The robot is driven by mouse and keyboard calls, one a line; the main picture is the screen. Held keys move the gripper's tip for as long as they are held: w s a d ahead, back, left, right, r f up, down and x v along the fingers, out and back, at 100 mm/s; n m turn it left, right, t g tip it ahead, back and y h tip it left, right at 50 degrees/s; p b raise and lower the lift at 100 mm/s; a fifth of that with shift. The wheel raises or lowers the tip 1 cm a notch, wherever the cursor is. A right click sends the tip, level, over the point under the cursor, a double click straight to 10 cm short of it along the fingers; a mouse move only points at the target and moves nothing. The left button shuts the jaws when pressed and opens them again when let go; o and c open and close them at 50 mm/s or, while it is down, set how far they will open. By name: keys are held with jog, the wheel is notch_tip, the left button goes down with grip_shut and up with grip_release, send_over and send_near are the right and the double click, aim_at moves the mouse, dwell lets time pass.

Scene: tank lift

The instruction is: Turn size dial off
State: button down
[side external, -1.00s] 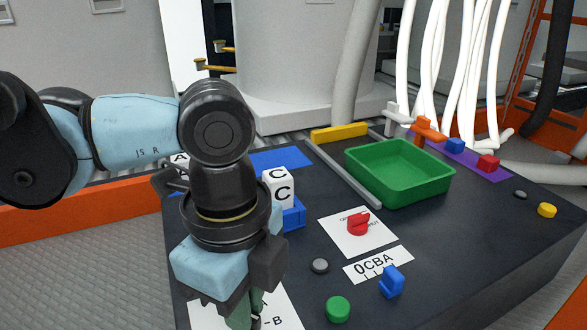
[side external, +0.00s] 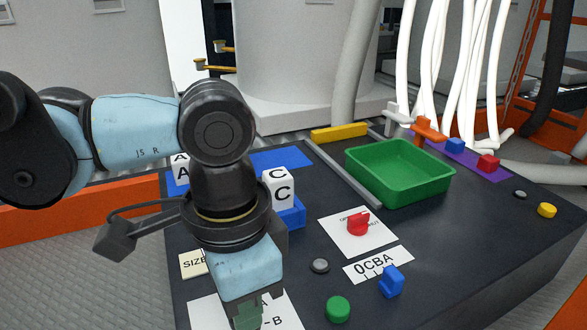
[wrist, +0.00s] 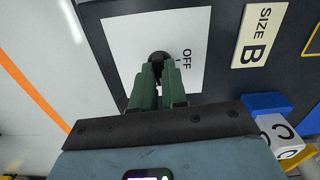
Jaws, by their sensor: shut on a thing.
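The size dial (wrist: 159,56) is a dark round knob on a white card (wrist: 125,35) with the word OFF printed beside it. My gripper (wrist: 158,68) has its green fingers closed on the dial in the wrist view and covers much of it. In the side view my gripper (side external: 248,318) points down over the same white card (side external: 202,312), and the dial is hidden there. A cream plate (wrist: 258,36) reading SIZE B lies beside the card. The dial's exact pointing direction is hard to tell.
A white cube marked C (side external: 279,190) stands by a blue block (side external: 291,216). A red dial (side external: 358,224), a grey button (side external: 320,266), a blue switch (side external: 391,282) and a green button (side external: 338,309) lie to the right. A green tray (side external: 400,172) stands farther back.

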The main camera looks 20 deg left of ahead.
jog(key=n, duration=0.4)
jog(key=shift+n, duration=0.3)
jog(key=n, duration=0.3)
jog(key=shift+n, duration=0.3)
jog(key=n, duration=0.8)
jog(key=shift+n, duration=0.3)
jog(key=c, duration=1.2)
grip_release()
jog(key=shift+o, duration=0.2)
